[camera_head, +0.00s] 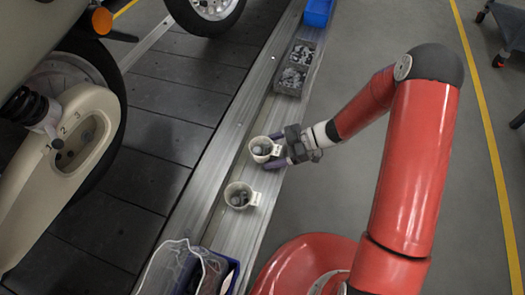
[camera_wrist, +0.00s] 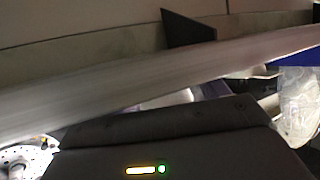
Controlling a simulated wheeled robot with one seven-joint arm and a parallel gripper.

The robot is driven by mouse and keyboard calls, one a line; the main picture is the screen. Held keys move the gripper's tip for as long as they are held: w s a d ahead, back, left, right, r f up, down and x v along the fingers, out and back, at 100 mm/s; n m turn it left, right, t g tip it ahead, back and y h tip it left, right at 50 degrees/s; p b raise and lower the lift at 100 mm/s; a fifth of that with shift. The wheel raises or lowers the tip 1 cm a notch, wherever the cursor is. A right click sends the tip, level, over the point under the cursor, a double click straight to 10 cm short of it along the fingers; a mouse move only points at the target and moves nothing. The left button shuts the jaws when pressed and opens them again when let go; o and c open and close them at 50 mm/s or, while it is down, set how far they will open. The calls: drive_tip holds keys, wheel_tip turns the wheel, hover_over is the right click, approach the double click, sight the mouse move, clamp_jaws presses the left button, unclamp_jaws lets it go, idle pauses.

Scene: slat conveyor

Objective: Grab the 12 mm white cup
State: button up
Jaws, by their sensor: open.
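Two white cups with small handles stand on the metal ledge beside the slat conveyor in the head view. The farther white cup (camera_head: 260,156) has grey parts in it, and so does the nearer white cup (camera_head: 243,203). No size marking is legible, so I cannot tell which is the 12 mm one. My gripper (camera_head: 271,150) is open at the farther cup, reaching in from the right with a finger on either side. I cannot tell whether the fingers touch it. In the wrist view, the dark gripper body covers the lower middle and hides most of what is beyond.
Grey bins with metal parts (camera_head: 299,55) and a blue bin (camera_head: 318,12) stand farther along the ledge. A clear-and-blue container (camera_head: 190,272) stands at its near end. A vehicle chassis with wheels (camera_head: 75,135) fills the left, over dark slats (camera_head: 165,133).

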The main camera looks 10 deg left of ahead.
drive_tip(key=shift+s+a+f, duration=0.1)
drive_tip(key=shift+a+f, duration=0.05)
drive_tip(key=shift+a, duration=0.15)
drive_tip(key=shift+c, duration=0.4)
drive_tip(key=c, duration=1)
drive_tip(key=shift+o, duration=0.2)
